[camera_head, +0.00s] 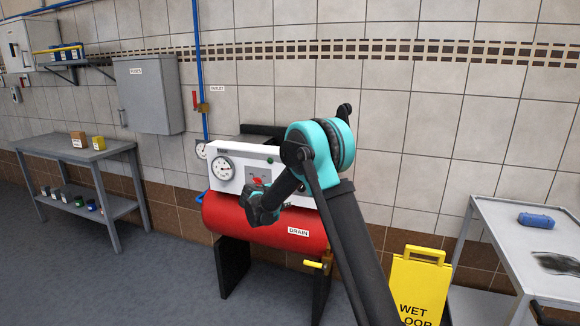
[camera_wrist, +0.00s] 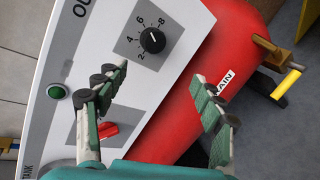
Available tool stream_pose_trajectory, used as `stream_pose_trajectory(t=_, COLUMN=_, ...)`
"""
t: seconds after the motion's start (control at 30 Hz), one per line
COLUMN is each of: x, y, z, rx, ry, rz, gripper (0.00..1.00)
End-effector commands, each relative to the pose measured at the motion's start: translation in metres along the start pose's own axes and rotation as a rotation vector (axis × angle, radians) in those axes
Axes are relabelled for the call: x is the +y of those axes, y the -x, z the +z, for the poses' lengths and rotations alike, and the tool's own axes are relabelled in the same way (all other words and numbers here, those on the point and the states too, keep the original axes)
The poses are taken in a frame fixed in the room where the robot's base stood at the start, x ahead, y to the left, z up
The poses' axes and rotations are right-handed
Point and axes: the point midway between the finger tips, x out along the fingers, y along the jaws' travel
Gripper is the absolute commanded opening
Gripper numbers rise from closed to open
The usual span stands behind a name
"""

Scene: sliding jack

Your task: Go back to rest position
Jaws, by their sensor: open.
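My gripper (camera_wrist: 160,76) is open, with nothing between its fingers in the wrist view. It is in front of the white control panel (camera_wrist: 175,30) of the compressor, over the red tank (camera_wrist: 240,45). A black numbered knob (camera_wrist: 152,40) shows beyond the fingers. A red switch (camera_wrist: 97,133) is beside the left finger, partly hidden by it. A green button (camera_wrist: 56,92) is at the left. In the head view my gripper (camera_head: 262,205) is low in front of the panel (camera_head: 225,150), near the red switch. I cannot tell whether it touches anything.
A yellow wet floor sign (camera_head: 418,285) stands right of the tank, by a grey cart (camera_head: 510,240) bearing a blue object (camera_head: 537,220). A drain valve with a yellow handle (camera_head: 313,264) sticks out below the tank. A grey table (camera_head: 60,150) is at left. The floor between is clear.

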Motion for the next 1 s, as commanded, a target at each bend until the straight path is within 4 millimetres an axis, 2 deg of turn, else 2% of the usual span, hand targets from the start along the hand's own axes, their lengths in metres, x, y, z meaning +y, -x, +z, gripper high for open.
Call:
stream_pose_trajectory(t=0.03, x=-0.007, y=0.001, z=0.025, rx=-0.002, ry=-0.046, rz=-0.039, gripper=0.68)
stream_pose_trajectory(t=0.2, x=-0.037, y=0.009, z=0.093, rx=-0.004, ry=-0.214, rz=-0.174, gripper=0.68)
stream_pose_trajectory(t=0.37, x=-0.072, y=0.027, z=0.152, rx=-0.012, ry=-0.378, rz=-0.298, gripper=0.68)
stream_pose_trajectory(t=0.5, x=-0.107, y=0.050, z=0.198, rx=-0.023, ry=-0.523, rz=-0.403, gripper=0.68)
stream_pose_trajectory(t=0.8, x=-0.191, y=0.116, z=0.273, rx=-0.059, ry=-0.844, rz=-0.620, gripper=0.68)
stream_pose_trajectory(t=1.0, x=-0.250, y=0.169, z=0.305, rx=-0.089, ry=-1.059, rz=-0.758, gripper=0.68)
